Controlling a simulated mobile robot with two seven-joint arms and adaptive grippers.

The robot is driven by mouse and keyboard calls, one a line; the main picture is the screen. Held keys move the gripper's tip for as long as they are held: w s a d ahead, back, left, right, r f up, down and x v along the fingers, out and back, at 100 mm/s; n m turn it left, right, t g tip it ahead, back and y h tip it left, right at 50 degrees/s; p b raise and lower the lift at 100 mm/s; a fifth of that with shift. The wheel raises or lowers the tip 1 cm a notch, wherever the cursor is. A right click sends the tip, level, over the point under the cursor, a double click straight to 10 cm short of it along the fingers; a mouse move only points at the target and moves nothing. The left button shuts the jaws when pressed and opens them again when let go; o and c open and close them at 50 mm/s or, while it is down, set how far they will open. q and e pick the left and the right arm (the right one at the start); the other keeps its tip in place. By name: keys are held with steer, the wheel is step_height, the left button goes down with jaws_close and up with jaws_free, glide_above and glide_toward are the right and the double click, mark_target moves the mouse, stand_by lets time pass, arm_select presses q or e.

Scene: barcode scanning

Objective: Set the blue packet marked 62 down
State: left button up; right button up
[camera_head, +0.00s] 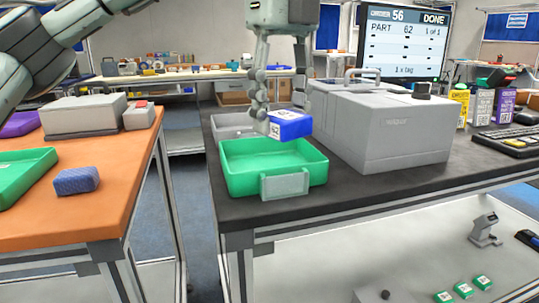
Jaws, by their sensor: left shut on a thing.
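The blue packet (290,126) has a white label on its left part; its small print is hard to read here. My left gripper (279,118) points down and is shut on the packet. It holds the packet above the back part of a green tray (240,180) on the dark table. The packet looks clear of the tray floor. The monitor (405,40) behind reads order 56, part 62, 1 of 1, done. My right gripper is not in view.
A large grey machine (390,135) stands just right of the green tray, and a grey bin (228,122) sits behind it. A patterned blue block (76,181) and another green tray (22,172) are on the orange table.

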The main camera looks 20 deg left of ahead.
arm_select(q)
steer(key=w+a+f, duration=0.1)
steer(key=w+f, duration=0.1)
steer(key=w+a+f, duration=0.2)
steer(key=w, duration=0.1)
steer(key=w+a+f, duration=0.1)
steer(key=w+f, duration=0.1)
steer(key=w, duration=0.1)
steer(key=shift+w+a+p, duration=0.1)
steer(key=shift+a+p, duration=0.25)
steer(key=shift+a, duration=0.05)
steer(key=shift+w+f, duration=0.15)
steer(key=shift+f, duration=0.25)
step_height(320, 180, down, 3)
steer(key=shift+a+f, duration=0.1)
steer(key=shift+f, duration=0.05)
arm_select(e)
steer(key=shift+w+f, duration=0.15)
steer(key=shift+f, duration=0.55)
arm_select(q)
steer(key=shift+f, duration=0.15)
steer(key=o, duration=1.2)
steer(key=shift+o, duration=0.3)
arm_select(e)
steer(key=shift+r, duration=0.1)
